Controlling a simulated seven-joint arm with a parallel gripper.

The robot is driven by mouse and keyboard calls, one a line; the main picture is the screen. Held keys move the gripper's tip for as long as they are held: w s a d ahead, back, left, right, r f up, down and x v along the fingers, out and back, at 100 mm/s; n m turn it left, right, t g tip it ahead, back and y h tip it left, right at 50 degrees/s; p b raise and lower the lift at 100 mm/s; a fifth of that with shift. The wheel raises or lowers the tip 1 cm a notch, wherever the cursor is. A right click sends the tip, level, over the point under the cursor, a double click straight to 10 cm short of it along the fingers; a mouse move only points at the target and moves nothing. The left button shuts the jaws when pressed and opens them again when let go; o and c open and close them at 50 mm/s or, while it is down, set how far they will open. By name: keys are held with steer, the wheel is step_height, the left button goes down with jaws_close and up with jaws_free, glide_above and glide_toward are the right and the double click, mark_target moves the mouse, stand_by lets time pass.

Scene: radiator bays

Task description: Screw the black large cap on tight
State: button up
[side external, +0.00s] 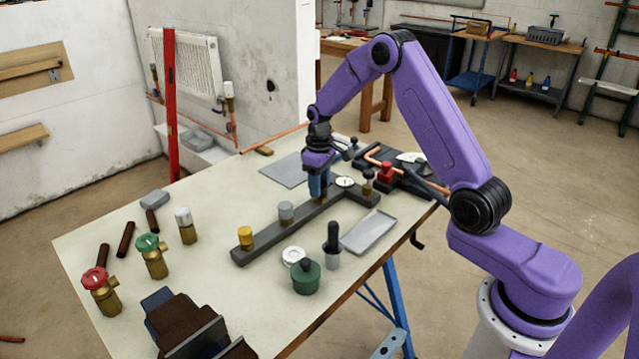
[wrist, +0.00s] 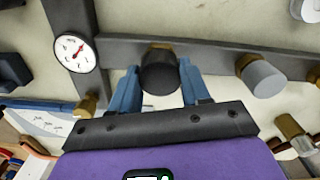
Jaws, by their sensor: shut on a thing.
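The black large cap (wrist: 160,74) sits on a brass stub on the dark grey bar (wrist: 215,54) in the wrist view. My gripper (wrist: 159,66) has its blue fingers on either side of the cap and is shut on it. In the side view my gripper (side external: 319,186) points down onto the bar (side external: 268,246), and the fingers hide the cap. A little brass shows at the cap's edge. How far down the thread the cap sits cannot be told.
A grey tray (side external: 368,231), a green pot (side external: 306,278) and a black-handled tool (side external: 332,240) stand in front. Several valves stand at left.

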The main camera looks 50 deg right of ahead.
steer(key=m, duration=0.5)
steer(key=shift+m, duration=0.4)
steer(key=o, duration=1)
